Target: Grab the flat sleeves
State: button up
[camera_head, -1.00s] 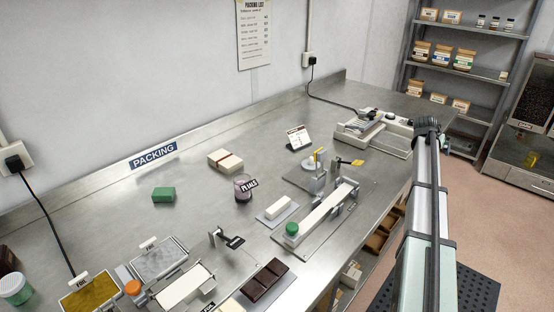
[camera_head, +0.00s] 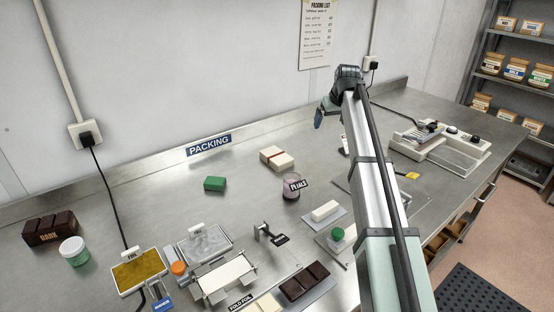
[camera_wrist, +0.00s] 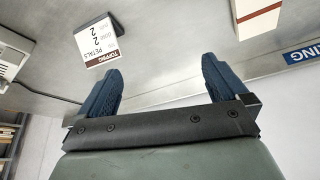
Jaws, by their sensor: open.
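A cream, flat stack with a red band (camera_head: 277,159), which looks like the flat sleeves, lies on the steel bench in front of the PACKING label. Its edge also shows at the top right of the wrist view (camera_wrist: 258,18). My gripper (camera_head: 321,114) is above the bench to the right of the stack, apart from it. In the wrist view, the two blue fingers of my gripper (camera_wrist: 160,82) are spread with nothing between them.
A small topping card (camera_wrist: 96,40) stands near my gripper. Foil trays (camera_head: 140,270) and chocolate (camera_head: 305,281) are at the front. The bench around the stack is mostly clear.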

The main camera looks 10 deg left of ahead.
jog(key=s+a+r+n+g+y, duration=0.1)
jog(key=s+a+n, duration=0.15)
jog(key=a, duration=0.75)
jog(key=n, duration=0.2)
send_near(274, 153)
jog(key=f, duration=0.1)
jog(key=w+f, duration=0.1)
jog(key=f, duration=0.1)
jog(key=shift+w+a+f+g+y, duration=0.15)
jog(key=shift+w+g+y, duration=0.15)
jog(key=shift+w, duration=0.1)
jog(key=x, duration=0.4)
jog(key=shift+a+f, duration=0.1)
jog(key=shift+a, duration=0.1)
jog(key=shift+a+f, duration=0.1)
jog(key=shift+f, duration=0.25)
jog(key=shift+f, duration=0.25)
jog(key=shift+c, duration=0.4)
jog(key=c, duration=1)
jog(key=shift+o, duration=0.2)
